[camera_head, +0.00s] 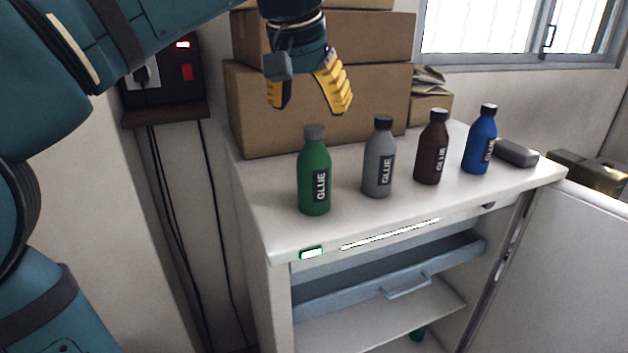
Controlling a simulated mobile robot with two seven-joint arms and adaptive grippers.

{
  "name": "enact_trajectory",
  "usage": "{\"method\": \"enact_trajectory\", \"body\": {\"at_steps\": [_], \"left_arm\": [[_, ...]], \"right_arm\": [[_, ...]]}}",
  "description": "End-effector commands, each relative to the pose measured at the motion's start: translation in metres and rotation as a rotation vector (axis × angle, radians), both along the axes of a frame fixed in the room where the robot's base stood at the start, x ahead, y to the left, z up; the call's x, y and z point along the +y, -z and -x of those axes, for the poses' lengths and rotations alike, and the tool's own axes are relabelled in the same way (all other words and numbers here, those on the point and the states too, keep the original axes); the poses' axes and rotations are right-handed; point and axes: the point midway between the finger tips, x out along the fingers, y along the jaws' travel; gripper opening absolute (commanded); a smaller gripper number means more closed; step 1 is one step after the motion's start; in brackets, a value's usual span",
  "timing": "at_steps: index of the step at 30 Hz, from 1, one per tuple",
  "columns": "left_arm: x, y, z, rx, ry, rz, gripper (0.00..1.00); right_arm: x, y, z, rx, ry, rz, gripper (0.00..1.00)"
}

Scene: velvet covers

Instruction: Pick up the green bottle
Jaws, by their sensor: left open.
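The green bottle (313,178) with a grey cap and a black GLUE label stands upright near the front left of the white cabinet top (262,203). My left gripper (309,108) is above and just behind it in the picture, with its yellow fingers spread and pointing down. Nothing is between the fingers, and they appear apart from the bottle's cap. My right gripper is not in view.
A grey bottle (379,160), a brown bottle (431,149) and a blue bottle (480,142) stand in a row to the right. Cardboard boxes (385,95) are stacked behind. A dark grey block (517,153) lies at the right end.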

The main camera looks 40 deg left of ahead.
Motion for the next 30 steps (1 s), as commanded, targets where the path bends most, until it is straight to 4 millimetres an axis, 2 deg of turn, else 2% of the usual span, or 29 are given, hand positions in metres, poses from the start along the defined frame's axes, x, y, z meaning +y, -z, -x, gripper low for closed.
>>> {"method": "enact_trajectory", "body": {"at_steps": [7,16,26,30], "left_arm": [[0.002,0.017,-0.005,0.001,0.000,0.000,0.68],[0.008,0.054,-0.017,0.002,0.000,0.002,0.68],[0.008,0.059,-0.020,-0.001,0.000,0.001,0.69],[0.008,0.058,-0.020,-0.001,0.000,0.001,0.20]], "right_arm": [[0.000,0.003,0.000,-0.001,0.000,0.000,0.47],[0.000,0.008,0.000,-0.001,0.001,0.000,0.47],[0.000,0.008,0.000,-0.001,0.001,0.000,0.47],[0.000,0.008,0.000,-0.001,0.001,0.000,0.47]]}}
